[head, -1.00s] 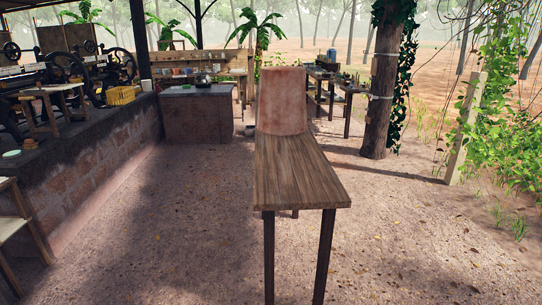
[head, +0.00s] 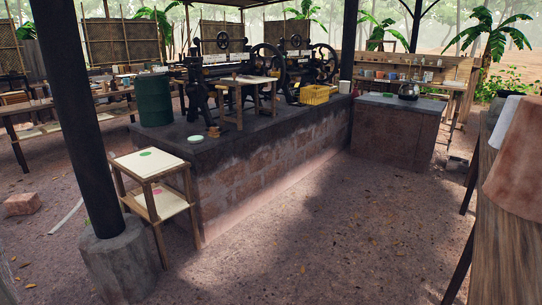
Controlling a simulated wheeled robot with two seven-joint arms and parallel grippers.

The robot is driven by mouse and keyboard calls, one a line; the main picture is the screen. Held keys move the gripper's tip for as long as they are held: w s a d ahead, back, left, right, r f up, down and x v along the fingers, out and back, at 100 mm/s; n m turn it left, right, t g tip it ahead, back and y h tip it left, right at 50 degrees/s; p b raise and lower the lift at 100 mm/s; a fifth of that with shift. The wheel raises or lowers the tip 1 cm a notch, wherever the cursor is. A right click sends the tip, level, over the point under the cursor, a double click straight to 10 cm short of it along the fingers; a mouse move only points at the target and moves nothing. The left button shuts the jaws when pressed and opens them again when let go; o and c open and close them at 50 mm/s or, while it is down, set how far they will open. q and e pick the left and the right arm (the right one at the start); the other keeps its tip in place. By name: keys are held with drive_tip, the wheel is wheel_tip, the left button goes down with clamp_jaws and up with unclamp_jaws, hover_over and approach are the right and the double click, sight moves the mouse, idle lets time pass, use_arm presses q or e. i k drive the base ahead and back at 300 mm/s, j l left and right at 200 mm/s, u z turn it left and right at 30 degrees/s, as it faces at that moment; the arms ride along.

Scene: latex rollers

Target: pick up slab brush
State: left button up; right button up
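No slab brush can be made out with certainty. A small brown item (head: 213,131) lies on the dark top of the long brick platform (head: 204,150), near its front left corner; it may be the brush, but it is too small to tell. A pale green dish (head: 195,139) lies beside it. Neither of my grippers is in view.
A dark post (head: 75,110) and two-tier stand (head: 150,165) are at left, a wooden table (head: 500,235) at right. Central floor is clear.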

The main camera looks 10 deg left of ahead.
sight(213, 133)
drive_tip(key=i+j+u, duration=0.3)
drive_tip(key=i, duration=1.05)
drive_tip(key=i+l+u, duration=0.15)
drive_tip(key=i+u, duration=0.2)
drive_tip(key=i, duration=0.95)
